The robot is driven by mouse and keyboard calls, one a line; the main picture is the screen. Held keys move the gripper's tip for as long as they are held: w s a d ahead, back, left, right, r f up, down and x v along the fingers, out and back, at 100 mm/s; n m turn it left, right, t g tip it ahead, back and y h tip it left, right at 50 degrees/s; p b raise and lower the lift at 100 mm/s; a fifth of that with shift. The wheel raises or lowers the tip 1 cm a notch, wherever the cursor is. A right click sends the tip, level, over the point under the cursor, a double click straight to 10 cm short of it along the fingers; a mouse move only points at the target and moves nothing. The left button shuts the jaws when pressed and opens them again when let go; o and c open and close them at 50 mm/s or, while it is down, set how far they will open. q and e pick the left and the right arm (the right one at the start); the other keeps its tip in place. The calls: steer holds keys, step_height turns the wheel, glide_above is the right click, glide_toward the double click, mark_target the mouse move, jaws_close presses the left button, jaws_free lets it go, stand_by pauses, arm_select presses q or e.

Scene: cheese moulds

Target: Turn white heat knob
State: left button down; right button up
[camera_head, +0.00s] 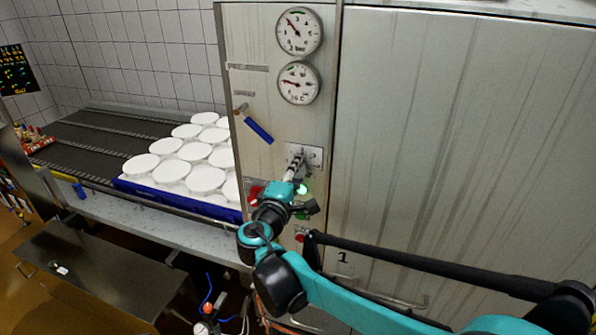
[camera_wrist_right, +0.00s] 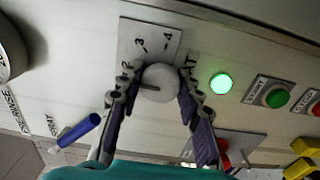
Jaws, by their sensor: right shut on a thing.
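The white heat knob (camera_wrist_right: 158,84) is round with a dark pointer line and sits on a numbered plate (camera_wrist_right: 150,42) marked HEAT. In the head view the plate (camera_head: 315,153) shows on the metal panel, and the knob is largely hidden by my gripper. My right gripper (camera_wrist_right: 152,92) is at the knob, with one finger on each side of it, shut on it. In the head view the right gripper (camera_head: 298,160) reaches up to the panel from below. My left gripper is not in view.
A blue-handled lever (camera_head: 258,130) sits left of the knob, below two round gauges (camera_head: 299,82). A lit green lamp (camera_wrist_right: 221,83) and a green button (camera_wrist_right: 277,97) are close by. White moulds (camera_head: 205,178) fill a blue tray (camera_head: 175,198) at left.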

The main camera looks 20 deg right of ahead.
steer(key=o, duration=1.1)
steer(key=shift+o, duration=0.2)
steer(key=v, duration=1.2)
